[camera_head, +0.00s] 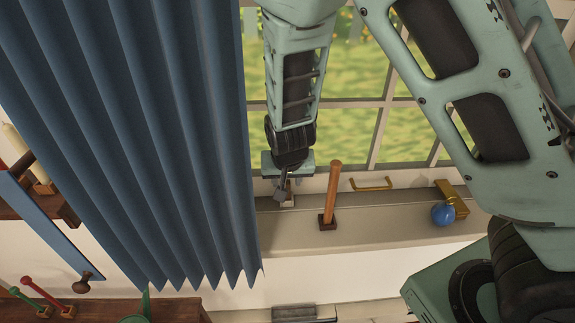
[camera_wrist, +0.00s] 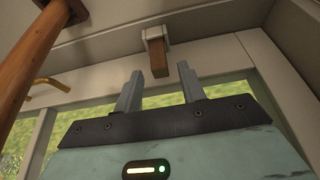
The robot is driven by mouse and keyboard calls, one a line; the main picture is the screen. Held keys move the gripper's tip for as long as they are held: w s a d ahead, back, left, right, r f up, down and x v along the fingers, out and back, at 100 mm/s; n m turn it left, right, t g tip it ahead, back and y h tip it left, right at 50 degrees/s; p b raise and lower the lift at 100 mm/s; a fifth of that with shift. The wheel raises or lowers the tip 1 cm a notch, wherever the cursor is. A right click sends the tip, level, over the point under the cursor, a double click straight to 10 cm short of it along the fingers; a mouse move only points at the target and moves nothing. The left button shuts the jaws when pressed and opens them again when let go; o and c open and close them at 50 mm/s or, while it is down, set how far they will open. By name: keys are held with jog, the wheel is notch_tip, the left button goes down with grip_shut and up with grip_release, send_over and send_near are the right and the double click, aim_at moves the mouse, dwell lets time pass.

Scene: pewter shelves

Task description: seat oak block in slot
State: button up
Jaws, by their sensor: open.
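The oak block (camera_wrist: 158,64) is a small brown block in the wrist view, with one end inside a pale square slot (camera_wrist: 154,34). How deep it sits cannot be told. My gripper (camera_wrist: 158,77) is open, its two grey fingers apart. The block shows between and beyond the fingertips, with no visible contact. In the head view my gripper (camera_head: 284,188) points down over the window sill near the pale slot piece (camera_head: 289,201). The block cannot be made out there.
A wooden rod (camera_head: 332,192) stands in a dark base right of my gripper; it looms close in the wrist view (camera_wrist: 28,55). A blue round object (camera_head: 443,213) sits further right by a brass bracket (camera_head: 455,197). A blue curtain (camera_head: 150,130) hangs to the left.

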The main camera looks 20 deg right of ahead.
jog(key=p+v, duration=0.2)
jog(key=v, duration=0.7)
jog(key=shift+r, duration=0.3)
jog(key=shift+s, duration=0.1)
